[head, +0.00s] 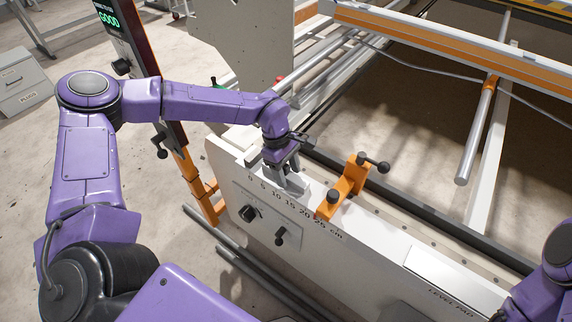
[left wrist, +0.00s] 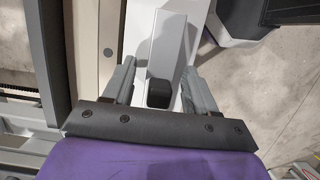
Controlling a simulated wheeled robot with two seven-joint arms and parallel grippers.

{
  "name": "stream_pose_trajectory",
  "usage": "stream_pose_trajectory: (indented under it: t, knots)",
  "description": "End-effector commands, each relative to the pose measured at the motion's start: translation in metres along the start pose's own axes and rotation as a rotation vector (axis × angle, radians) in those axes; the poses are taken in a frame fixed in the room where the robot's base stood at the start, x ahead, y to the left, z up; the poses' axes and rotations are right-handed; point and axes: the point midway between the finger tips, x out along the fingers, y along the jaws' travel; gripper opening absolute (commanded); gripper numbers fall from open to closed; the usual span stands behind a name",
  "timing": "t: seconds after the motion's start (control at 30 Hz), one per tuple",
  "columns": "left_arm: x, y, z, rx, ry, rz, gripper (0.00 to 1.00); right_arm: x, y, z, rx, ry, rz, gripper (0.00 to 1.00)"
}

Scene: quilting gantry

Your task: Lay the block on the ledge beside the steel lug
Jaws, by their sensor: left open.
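My left gripper (head: 292,186) is open over the pale ledge (head: 397,243) in the head view, at the low end of its printed scale. In the left wrist view its two grey fingers (left wrist: 160,68) stand apart. Between them are a long grey piece (left wrist: 171,48) and a small dark, rounded-square piece (left wrist: 158,94) at its near end. I cannot tell for sure which is the block and which is the steel lug. Gaps show between the fingers and the grey piece. The hand hides most of this spot in the head view. My right gripper is out of view.
An orange clamp (head: 347,186) with black knobs stands on the ledge right of my left gripper. A dark rail (head: 420,212) runs behind the ledge. Knobs (head: 249,213) stick out of its front panel.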

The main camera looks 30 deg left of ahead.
Motion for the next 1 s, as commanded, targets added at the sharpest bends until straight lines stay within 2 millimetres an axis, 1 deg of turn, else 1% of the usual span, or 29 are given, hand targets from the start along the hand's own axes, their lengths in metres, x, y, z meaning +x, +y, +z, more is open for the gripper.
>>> stream_pose_trajectory:
  t: [0.07,0.17,0.3,0.4,0.5,0.6,0.67,1.0]
  knots:
    - [-0.012,0.001,0.0,-0.001,0.0,0.005,0.57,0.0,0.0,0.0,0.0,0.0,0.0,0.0]
    - [-0.035,0.001,0.0,-0.001,-0.001,0.007,0.57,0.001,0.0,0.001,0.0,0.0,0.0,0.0]
    - [-0.072,0.001,0.0,0.0,0.0,0.006,0.57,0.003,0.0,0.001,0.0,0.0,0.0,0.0]
    - [-0.095,0.001,0.001,0.0,-0.001,0.005,0.57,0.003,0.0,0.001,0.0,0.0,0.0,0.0]
    - [-0.111,0.001,0.0,0.0,0.0,0.003,0.57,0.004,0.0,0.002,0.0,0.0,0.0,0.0]
    - [-0.119,0.0,0.0,0.0,-0.001,0.001,0.57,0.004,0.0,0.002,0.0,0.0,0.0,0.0]
    - [-0.121,0.0,0.001,0.001,-0.001,0.001,0.57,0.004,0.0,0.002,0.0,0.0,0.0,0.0]
    - [-0.121,0.0,0.001,0.001,-0.001,0.0,0.57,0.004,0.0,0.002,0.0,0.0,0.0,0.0]
